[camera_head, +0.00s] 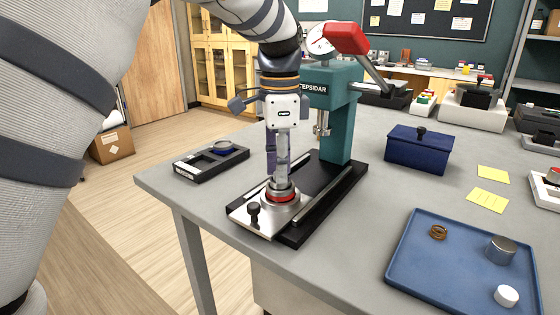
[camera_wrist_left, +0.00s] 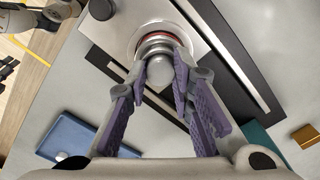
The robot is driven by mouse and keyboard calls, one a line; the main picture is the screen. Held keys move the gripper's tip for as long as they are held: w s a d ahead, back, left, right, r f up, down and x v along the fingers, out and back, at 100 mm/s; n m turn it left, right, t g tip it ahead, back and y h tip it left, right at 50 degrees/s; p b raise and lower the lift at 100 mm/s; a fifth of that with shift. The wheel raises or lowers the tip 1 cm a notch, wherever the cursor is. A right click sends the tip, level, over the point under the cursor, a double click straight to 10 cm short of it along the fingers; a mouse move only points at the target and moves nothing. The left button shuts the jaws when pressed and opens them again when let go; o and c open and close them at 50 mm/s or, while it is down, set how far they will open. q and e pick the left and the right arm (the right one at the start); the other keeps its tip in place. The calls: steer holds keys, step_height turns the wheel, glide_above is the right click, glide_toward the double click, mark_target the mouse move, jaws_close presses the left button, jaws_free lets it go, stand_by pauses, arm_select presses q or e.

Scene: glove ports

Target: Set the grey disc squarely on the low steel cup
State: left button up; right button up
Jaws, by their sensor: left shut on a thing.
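The low steel cup (camera_head: 284,207) stands on the bright steel plate at the front of the press. A red band shows around its top. The grey disc (camera_head: 281,187) is at the cup's mouth, just above the red band. In the left wrist view the disc (camera_wrist_left: 157,44) shows with a rounded grey knob (camera_wrist_left: 160,70) on top. My left gripper (camera_head: 281,172) points straight down and is shut on the disc by this knob; its purple fingers (camera_wrist_left: 163,78) lie on either side. I cannot tell whether the disc touches the cup or sits level. My right gripper is not in view.
The teal press (camera_head: 340,120) with its red-handled lever stands behind the cup. A black knob (camera_head: 254,210) rises from the plate's front. A black holder (camera_head: 205,163) lies left, a blue tray (camera_head: 410,268) with small parts front right, and a dark blue box (camera_head: 418,152) behind.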

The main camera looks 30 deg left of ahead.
arm_select(q)
steer(key=o, duration=0.9)
step_height(320, 180, up, 12)
